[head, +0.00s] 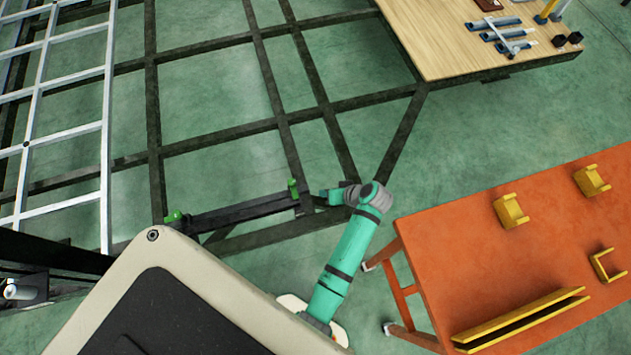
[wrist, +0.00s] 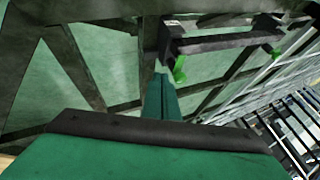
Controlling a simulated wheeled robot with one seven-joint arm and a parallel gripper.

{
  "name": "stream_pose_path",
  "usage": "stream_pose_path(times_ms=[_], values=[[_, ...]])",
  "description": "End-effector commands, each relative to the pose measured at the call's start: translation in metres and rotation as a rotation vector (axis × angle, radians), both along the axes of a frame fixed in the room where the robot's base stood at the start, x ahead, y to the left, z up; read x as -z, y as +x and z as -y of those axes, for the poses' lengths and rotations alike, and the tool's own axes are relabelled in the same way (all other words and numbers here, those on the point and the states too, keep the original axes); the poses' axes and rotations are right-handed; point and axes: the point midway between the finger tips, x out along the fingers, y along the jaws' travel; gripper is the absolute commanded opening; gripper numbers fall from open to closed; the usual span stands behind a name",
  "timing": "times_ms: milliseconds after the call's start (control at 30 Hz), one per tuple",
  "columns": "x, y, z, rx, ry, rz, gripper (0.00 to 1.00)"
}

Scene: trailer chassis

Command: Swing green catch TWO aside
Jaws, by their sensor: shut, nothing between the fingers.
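Two green catches sit at the ends of a dark bar (head: 238,212) on the chassis frame. The nearer catch (head: 292,188) stands upright at the bar's right end; it also shows in the wrist view (wrist: 180,69), hanging just right of my fingertips. The other catch (head: 175,215) is at the bar's left end, and in the wrist view (wrist: 276,52) it is farther right. No numbers are readable, so I cannot tell which is TWO. My gripper (head: 322,197) is shut and empty, right of the nearer catch; its fingers (wrist: 160,80) point toward the bar's end. Contact cannot be told.
An orange table (head: 450,235) with yellow brackets stands at right. A wooden bench (head: 440,40) with tools is at upper right. Dark chassis beams (head: 155,120) cross the green floor, and a white lattice frame (head: 105,130) is at left.

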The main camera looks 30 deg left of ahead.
Motion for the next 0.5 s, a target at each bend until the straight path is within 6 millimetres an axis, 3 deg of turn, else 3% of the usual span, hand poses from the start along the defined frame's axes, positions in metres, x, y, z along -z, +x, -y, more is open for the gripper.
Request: stream_pose_path(times_ms=[500], values=[[0.073,0.002,-0.055,0.000,-0.001,-0.002,0.00]])
